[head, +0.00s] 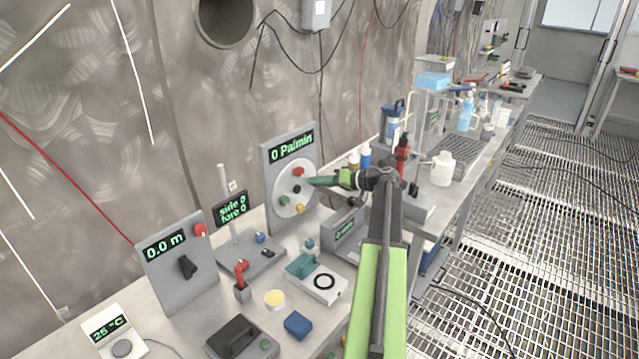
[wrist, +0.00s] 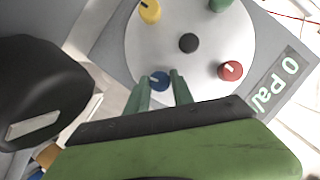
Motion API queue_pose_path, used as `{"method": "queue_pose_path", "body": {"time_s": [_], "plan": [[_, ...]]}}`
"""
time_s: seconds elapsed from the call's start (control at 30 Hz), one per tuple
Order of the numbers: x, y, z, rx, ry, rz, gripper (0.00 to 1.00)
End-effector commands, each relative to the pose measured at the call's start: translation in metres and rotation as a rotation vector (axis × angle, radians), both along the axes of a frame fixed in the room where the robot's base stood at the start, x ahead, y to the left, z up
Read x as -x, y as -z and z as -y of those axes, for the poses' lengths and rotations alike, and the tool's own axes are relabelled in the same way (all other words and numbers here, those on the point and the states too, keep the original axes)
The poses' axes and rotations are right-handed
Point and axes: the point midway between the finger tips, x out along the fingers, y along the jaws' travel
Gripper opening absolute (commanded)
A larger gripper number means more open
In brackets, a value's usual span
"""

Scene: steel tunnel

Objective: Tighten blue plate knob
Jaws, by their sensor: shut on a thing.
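The round white plate (head: 287,211) is mounted on an upright grey panel (head: 275,160) with a display reading "0 Pa/min". The blue knob (wrist: 159,80) sits near the plate's rim in the wrist view, with a pale mark on it. My gripper (wrist: 161,88) has one green finger on each side of the blue knob and is shut on it. In the head view my gripper (head: 311,181) reaches the plate's right side and hides the blue knob.
The plate also carries a red knob (wrist: 230,71), a yellow knob (wrist: 150,11), a green knob (wrist: 220,4) and a black centre (wrist: 188,43). A "0.0 m" panel (head: 178,262) stands left on the bench. A grey display box (head: 345,232) stands below my arm.

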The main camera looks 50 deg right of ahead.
Motion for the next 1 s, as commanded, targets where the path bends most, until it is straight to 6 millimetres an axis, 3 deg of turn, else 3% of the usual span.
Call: {"method": "queue_pose_path", "body": {"time_s": [0.33,0.63,0.67,0.7,0.8,1.0], "plan": [[-0.0003,0.0048,0.0022,-0.254,0.000,-0.022,0.00],[0.0003,0.0015,0.0011,-0.278,0.000,-0.025,0.00],[0.0002,0.0015,0.0010,-0.278,0.000,-0.025,0.32],[0.0002,0.0015,0.0011,-0.277,0.000,-0.025,0.38],[0.0002,0.0014,0.0010,-0.277,0.000,-0.025,0.50],[0.0001,0.0014,0.0010,-0.276,0.000,-0.024,0.50]]}}
